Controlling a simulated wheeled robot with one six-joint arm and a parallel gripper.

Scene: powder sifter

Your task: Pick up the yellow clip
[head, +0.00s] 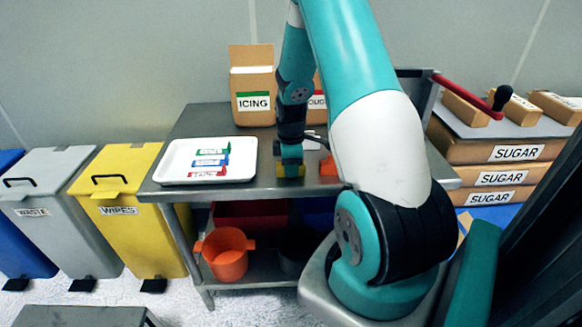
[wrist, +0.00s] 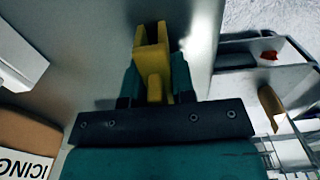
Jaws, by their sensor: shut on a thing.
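The yellow clip (wrist: 151,58) is between the two teal fingers of my gripper (wrist: 154,82) in the wrist view. My gripper is shut on it. In the head view my gripper (head: 291,165) points down at the steel table (head: 262,188), just right of the white tray. Only a small bit of yellow (head: 291,171) shows between the fingers there. I cannot tell whether the clip still touches the table top.
A white tray (head: 178,178) with green, blue and red clips (head: 211,159) lies to the left. An ICING box (head: 253,90) stands behind. An orange-red item (head: 328,166) lies right of my gripper. Grey and yellow bins (head: 125,190) stand left; SUGAR boxes (head: 515,152) are stacked right.

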